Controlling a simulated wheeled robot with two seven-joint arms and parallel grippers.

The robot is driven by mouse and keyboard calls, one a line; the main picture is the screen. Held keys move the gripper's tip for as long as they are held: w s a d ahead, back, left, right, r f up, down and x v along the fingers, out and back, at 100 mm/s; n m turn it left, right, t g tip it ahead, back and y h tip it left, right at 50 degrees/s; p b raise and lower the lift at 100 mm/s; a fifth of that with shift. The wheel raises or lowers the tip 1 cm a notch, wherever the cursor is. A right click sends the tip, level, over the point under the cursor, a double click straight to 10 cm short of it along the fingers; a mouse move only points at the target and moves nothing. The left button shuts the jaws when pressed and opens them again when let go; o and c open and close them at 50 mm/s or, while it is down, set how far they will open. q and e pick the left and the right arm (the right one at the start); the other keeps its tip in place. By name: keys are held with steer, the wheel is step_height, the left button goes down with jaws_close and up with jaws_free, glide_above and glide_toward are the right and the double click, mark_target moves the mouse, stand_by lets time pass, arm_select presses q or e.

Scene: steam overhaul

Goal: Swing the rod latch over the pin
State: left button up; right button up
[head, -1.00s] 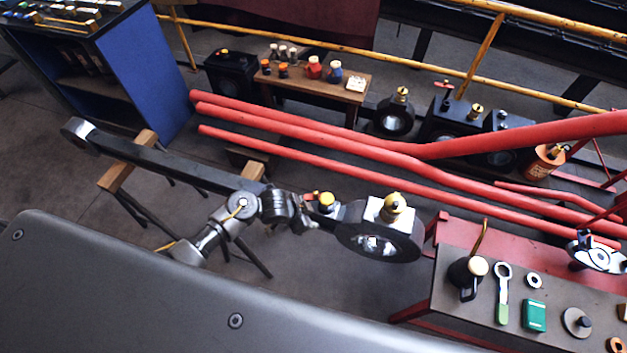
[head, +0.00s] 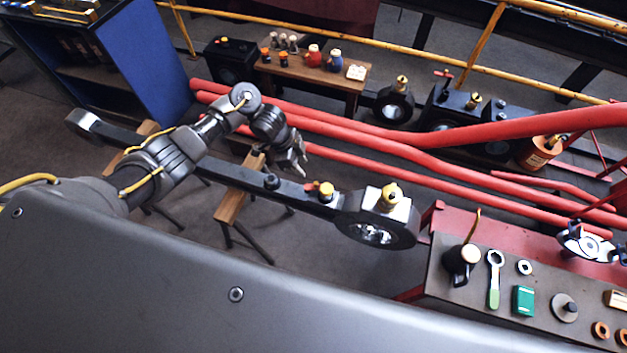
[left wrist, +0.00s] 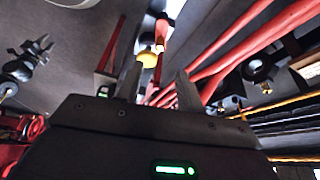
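The dark connecting rod (head: 225,172) lies across wooden trestles, its big round end at the right. Which part is the latch I cannot tell; no latch bar shows clearly. My left gripper (head: 302,160) is raised above and behind the rod, apart from both fittings. In the left wrist view its two fingers (left wrist: 159,85) stand apart with nothing between them. A dark claw-like shape (left wrist: 30,62) there may be my right gripper; its opening is unclear.
Long red pipes (head: 400,150) run close behind the rod and the left gripper. A bench (head: 410,275) with a spanner, oil can and small parts stands at the right. A small wooden table (head: 350,100) with bottles is behind the pipes. A blue cabinet (head: 150,75) stands at left.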

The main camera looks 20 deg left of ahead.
mark_target(315, 183)
arm_select(q)
steer(key=x, duration=1)
steer(key=shift+d+f+b, duration=0.2)
steer(key=shift+f+b, duration=0.2)
